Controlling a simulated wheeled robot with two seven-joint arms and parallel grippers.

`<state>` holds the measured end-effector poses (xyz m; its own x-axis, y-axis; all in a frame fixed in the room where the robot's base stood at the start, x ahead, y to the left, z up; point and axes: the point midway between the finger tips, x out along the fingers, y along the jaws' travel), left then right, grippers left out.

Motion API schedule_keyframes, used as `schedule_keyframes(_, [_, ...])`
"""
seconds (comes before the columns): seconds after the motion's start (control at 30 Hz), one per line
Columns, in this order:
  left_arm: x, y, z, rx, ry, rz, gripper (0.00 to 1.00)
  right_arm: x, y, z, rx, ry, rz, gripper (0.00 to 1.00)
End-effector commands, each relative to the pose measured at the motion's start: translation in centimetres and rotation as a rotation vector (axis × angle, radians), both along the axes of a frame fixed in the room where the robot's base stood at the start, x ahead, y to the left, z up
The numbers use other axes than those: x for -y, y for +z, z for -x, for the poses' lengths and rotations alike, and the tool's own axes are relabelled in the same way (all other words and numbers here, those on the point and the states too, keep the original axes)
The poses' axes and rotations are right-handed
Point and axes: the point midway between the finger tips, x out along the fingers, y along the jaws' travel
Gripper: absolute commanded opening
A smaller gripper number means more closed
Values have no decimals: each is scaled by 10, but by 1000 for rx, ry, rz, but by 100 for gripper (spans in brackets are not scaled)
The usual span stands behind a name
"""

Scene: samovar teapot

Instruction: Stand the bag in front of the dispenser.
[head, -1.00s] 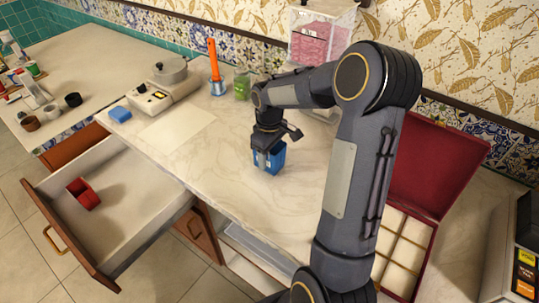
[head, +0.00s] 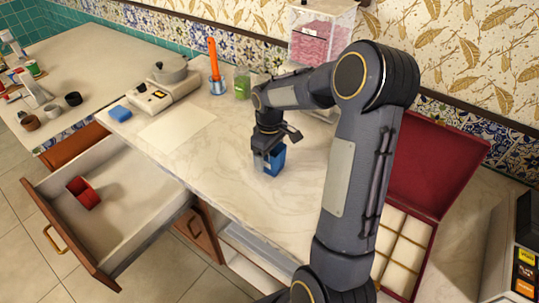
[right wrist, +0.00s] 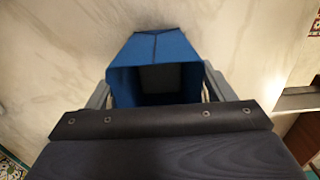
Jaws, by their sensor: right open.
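The blue bag (head: 276,163) stands upright on the counter, in the middle of the head view. In the right wrist view the bag (right wrist: 152,48) shows its open top, which looks dark inside. My right gripper (head: 267,158) is open and low over the bag, with one finger on either side of it. The gripper hides part of the bag in the head view; whether the fingers touch it I cannot tell. The dispenser (head: 320,38), a clear box with pink contents, stands at the back by the wall, its lower part hidden by my arm. My left gripper is not in view.
A red lined box (head: 430,165) lies open at the right. A green jar (head: 242,86) and a cup with an orange-handled tool (head: 214,65) stand at the back.

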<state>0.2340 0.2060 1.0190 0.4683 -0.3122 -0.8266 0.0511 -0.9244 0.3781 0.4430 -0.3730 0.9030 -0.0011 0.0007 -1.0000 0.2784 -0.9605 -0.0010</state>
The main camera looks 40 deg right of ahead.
Motion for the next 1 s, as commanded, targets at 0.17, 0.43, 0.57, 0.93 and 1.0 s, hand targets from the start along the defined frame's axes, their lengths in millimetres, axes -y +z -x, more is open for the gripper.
schedule_keyframes(0.17, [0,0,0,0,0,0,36,1,29,-1,7,0,2,75])
schedule_keyframes(0.43, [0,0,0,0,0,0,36,0,87,-1,7,-1,2,75])
schedule_keyframes(0.57, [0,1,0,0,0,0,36,0,107,-1,4,0,1,75])
schedule_keyframes(0.93, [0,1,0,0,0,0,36,-39,148,50,122,-79,-69,75])
schedule_keyframes(1.0, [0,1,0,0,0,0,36,-62,155,80,184,-131,-118,75])
